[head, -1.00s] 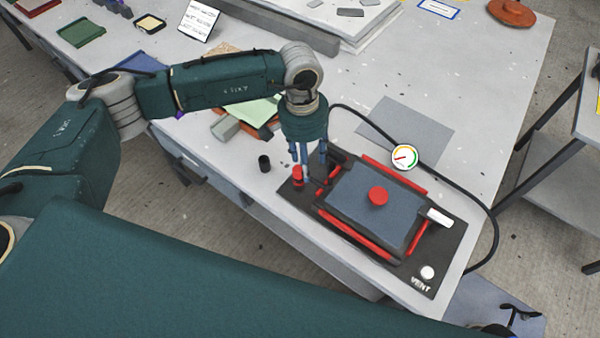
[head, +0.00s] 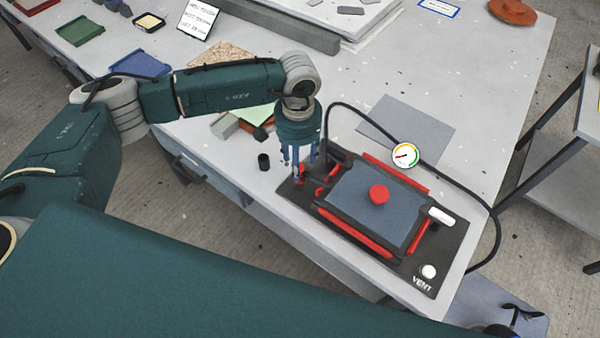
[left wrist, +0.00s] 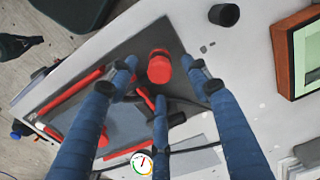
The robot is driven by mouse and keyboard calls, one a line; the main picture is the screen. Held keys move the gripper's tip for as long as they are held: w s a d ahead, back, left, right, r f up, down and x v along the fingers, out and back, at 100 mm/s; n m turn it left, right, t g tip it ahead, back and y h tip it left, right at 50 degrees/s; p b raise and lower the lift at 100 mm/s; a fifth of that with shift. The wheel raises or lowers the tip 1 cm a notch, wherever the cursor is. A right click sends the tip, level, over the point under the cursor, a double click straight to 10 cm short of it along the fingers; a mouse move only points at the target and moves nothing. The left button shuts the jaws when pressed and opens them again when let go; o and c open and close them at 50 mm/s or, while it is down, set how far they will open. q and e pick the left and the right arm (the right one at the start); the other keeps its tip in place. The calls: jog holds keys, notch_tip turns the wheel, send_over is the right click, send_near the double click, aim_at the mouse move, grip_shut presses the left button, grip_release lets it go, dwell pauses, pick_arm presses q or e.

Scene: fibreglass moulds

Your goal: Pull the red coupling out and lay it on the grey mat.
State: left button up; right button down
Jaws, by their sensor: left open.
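The red coupling (left wrist: 159,66) stands on the corner of the dark mould base. In the head view it is mostly hidden behind my fingers. My left gripper (head: 298,168) points down over that corner, with its blue fingers spread. In the left wrist view the open fingers (left wrist: 160,78) surround the coupling from above, with gaps between. I cannot tell how far the tips reach down beside it. The grey mat (head: 410,128) lies flat and bare on the table behind the mould. My right gripper is not in view.
The mould (head: 372,205) has red bars, a red centre knob (head: 379,194) and a white handle (head: 441,216). A gauge (head: 405,155) stands between it and the mat. A black hose (head: 462,178) arcs around the right. A small black cup (head: 264,162) stands left of my gripper.

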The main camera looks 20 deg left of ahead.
pick_arm(q)
notch_tip(320, 180, down, 5)
jog(key=b, duration=0.4)
jog(key=shift+f+b, duration=0.15)
jog(key=shift+b, duration=0.25)
jog(key=shift+b, duration=0.55)
dwell(0.6)
jog(key=shift+b, duration=0.4)
